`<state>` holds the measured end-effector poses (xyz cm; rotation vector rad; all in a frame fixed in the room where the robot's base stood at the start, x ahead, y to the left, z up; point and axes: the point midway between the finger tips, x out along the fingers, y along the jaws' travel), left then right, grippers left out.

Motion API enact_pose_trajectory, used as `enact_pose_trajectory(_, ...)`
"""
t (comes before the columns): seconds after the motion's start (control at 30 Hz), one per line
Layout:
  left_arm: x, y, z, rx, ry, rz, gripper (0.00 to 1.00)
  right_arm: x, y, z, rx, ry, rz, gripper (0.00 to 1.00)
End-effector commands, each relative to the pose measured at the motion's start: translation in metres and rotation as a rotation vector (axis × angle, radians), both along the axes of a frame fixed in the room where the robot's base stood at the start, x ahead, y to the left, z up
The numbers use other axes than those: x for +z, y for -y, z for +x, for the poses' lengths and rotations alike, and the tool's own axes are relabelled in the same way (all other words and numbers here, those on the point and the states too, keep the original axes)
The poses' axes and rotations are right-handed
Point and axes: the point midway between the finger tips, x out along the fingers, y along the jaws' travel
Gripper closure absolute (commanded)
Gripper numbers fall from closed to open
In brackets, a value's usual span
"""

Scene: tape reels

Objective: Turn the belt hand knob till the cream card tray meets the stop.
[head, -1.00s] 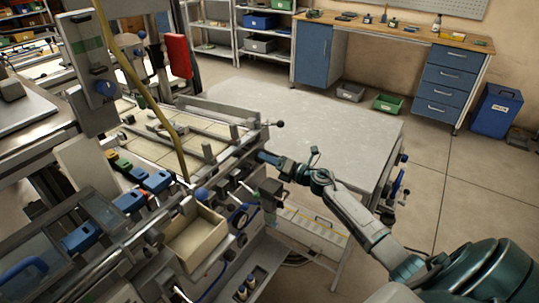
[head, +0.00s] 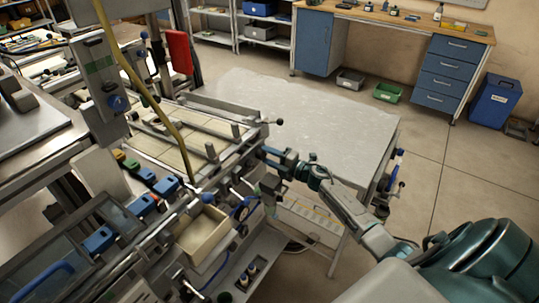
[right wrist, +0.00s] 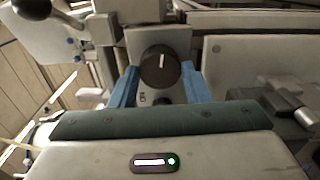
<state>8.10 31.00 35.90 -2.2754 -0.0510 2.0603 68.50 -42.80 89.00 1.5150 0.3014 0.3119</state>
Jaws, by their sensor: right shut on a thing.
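My right gripper (head: 265,151) reaches the right end of the machine, beside the belt bed. In the right wrist view, a dark round hand knob (right wrist: 160,66) with a white mark pointing nearly straight up sits between the blue fingers of the right gripper (right wrist: 157,88). The gripper is shut on the knob. In the head view the arm and fingers hide the knob. A cream open-topped tray (head: 203,234) sits at the machine's front; I cannot tell whether it is the card tray. I cannot make out the stop. My left gripper is not in view.
A pale grey table (head: 320,120) stands behind the right arm. Small levers with dark and blue knobs stick out along the machine's front. A yellow hose (head: 141,85) hangs over the belt bed.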

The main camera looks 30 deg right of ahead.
Motion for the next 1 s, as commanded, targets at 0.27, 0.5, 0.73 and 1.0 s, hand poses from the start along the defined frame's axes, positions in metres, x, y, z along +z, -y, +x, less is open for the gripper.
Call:
enact_pose_trajectory(0.27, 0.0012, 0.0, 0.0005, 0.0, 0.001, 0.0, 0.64, 0.0001, 0.0003, 0.0003, -0.001, -0.005, 0.012, 0.8)
enact_pose_trajectory(0.5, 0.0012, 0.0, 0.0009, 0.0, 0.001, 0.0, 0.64, 0.0001, 0.0003, 0.0003, -0.001, -0.005, 0.011, 0.51)
enact_pose_trajectory(0.73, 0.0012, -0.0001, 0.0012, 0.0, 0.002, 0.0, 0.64, 0.0, 0.0002, 0.0002, -0.001, -0.005, 0.011, 0.35)
enact_pose_trajectory(1.0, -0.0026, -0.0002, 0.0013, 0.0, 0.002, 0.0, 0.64, -0.0029, 0.0041, -0.0085, 0.0, -0.007, 0.008, 0.35)
